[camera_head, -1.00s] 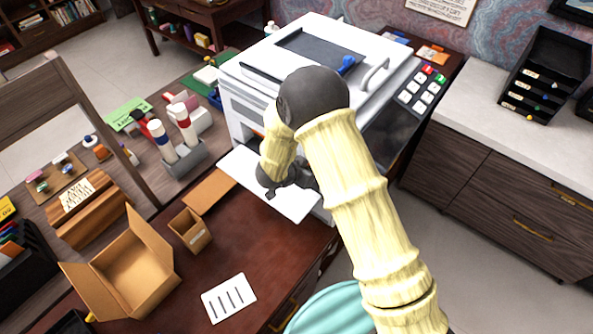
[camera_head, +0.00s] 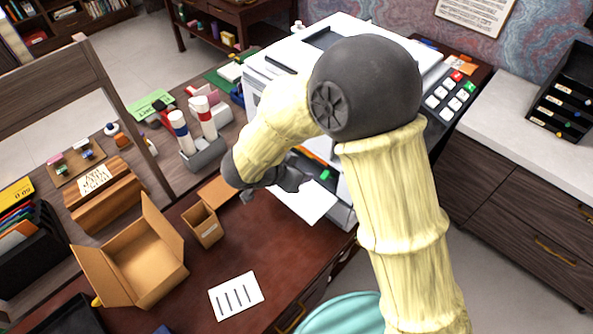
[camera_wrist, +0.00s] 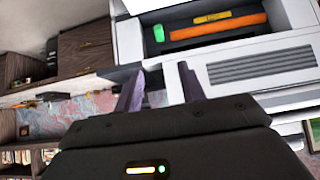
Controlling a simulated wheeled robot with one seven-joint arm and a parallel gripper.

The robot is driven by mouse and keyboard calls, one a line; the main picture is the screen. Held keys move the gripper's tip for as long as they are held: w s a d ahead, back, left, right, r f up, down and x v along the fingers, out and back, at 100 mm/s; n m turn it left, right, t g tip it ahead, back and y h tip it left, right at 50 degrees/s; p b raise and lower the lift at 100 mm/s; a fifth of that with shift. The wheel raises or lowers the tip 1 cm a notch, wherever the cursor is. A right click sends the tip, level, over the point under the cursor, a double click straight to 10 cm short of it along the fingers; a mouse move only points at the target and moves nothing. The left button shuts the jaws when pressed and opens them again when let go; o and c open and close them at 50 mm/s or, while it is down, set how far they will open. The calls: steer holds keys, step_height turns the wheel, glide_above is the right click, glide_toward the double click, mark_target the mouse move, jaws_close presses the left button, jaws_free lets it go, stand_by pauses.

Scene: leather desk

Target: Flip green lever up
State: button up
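The white printer (camera_head: 283,48) stands at the back of the desk with an opening in its front. A small green lever (camera_head: 325,175) shows in that opening, near an orange bar; my arm hides part of the area. In the wrist view the green lever (camera_wrist: 158,33) stands upright at the left of a dark recess, left of the orange bar (camera_wrist: 218,27). My gripper (camera_wrist: 160,88) is open and empty, its two fingers apart. The lever is beyond the fingertips, apart from them. In the head view my gripper (camera_head: 277,186) is in front of the printer, above the white sheet.
An open cardboard box (camera_head: 135,262) and a small brown box (camera_head: 203,225) stand on the desk to the left. A white lined card (camera_head: 236,295) lies in front. A grey holder (camera_head: 204,154) with bottles stands left of the printer. The red-brown desk front is mostly clear.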

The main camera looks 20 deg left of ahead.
steer(key=shift+s+r, duration=0.1)
steer(key=shift+r, duration=0.05)
steer(key=shift+c, duration=0.4)
